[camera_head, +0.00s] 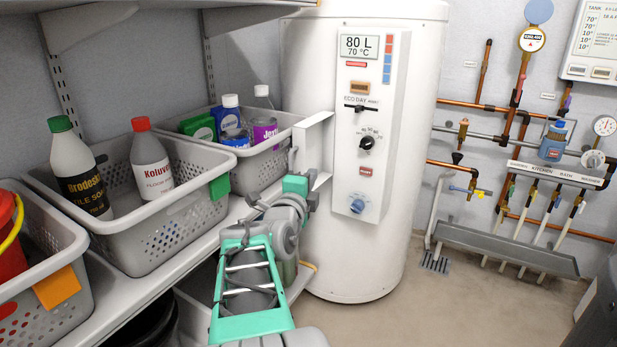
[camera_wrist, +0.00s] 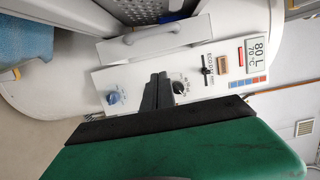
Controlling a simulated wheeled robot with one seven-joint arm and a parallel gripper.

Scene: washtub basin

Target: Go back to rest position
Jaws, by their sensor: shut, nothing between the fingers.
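My gripper (camera_wrist: 157,92) shows in the wrist view with its two black fingers together and nothing between them. It points toward the front panel of the white water heater (camera_head: 300,60), and I cannot tell the exact gap. The panel (camera_head: 393,140) carries a display reading 80 L and 70 °C, an eco/day slider (camera_head: 360,107), a black dial (camera_head: 366,143) and a blue knob (camera_head: 357,206). A white flap with a handle (camera_wrist: 152,42) stands out at the panel's side. In the head view my arm reaches toward the heater, and the fingertips are hard to make out.
Copper pipes and valves (camera_head: 520,110) line the right wall above a grey trough (camera_head: 500,248). The floor (camera_head: 440,310) front right is clear.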

